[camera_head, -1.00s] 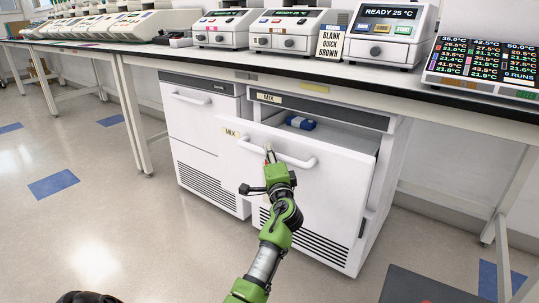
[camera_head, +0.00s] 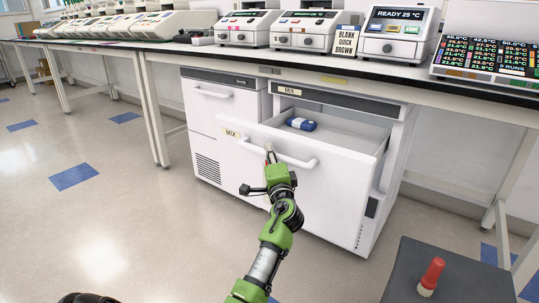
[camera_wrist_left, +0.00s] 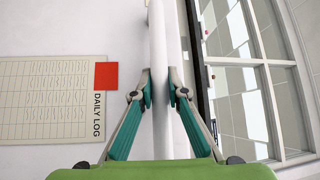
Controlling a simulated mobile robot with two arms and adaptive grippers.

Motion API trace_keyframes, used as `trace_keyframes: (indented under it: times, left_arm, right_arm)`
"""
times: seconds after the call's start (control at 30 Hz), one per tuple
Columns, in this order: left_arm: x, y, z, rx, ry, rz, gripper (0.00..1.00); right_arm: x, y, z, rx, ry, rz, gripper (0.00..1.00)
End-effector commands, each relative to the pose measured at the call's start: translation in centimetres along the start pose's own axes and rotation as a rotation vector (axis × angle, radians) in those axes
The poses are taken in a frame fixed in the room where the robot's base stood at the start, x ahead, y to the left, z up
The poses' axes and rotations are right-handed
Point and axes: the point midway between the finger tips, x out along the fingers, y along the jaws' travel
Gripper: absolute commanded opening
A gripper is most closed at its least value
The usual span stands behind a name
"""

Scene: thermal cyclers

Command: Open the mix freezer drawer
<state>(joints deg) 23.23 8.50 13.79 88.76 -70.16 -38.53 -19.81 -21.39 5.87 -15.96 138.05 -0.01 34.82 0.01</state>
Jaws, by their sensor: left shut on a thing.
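The mix freezer drawer (camera_head: 325,173) is a white front labelled MIX, pulled well out from its cabinet under the bench. Inside the open top lies a blue and white item (camera_head: 301,124). My left gripper (camera_head: 270,152) is shut on the white bar handle (camera_head: 297,161) near its left end. In the left wrist view the gripper (camera_wrist_left: 162,88) has its two teal fingers on either side of the handle (camera_wrist_left: 157,45). My right gripper is not in view.
A second closed white unit (camera_head: 205,122) stands to the left. Thermal cyclers (camera_head: 304,30) line the bench above. Open floor lies to the left.

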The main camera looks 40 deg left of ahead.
Motion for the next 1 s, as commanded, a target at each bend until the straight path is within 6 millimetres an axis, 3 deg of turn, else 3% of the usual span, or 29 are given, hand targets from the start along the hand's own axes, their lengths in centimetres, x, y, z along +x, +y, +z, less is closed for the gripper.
trace_keyframes:
  times: [0.23, 0.27, 0.3, 0.73, 0.87, 1.0]
  left_arm:
    - [-0.1, 0.1, -0.1, 0.000, 0.002, 0.002, 0.00]
    - [-0.1, 0.1, -0.1, 0.000, 0.002, 0.002, 0.22]
    - [-0.1, 0.1, -0.1, 0.000, 0.002, 0.002, 0.32]
    - [-0.6, 0.1, -0.1, 0.000, 0.002, 0.001, 0.32]
    - [-2.5, 0.2, -0.1, -0.001, 0.002, 0.003, 0.32]
    - [-5.6, 0.2, 0.0, -0.001, 0.002, 0.004, 0.32]
  right_arm:
    - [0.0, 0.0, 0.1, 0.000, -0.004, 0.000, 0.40]
    - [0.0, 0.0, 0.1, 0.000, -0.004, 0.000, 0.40]
    - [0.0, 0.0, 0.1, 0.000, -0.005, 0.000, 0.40]
    - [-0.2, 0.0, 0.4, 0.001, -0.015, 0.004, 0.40]
    - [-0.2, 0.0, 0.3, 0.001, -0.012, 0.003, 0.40]
    - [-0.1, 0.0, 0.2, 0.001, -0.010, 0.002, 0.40]
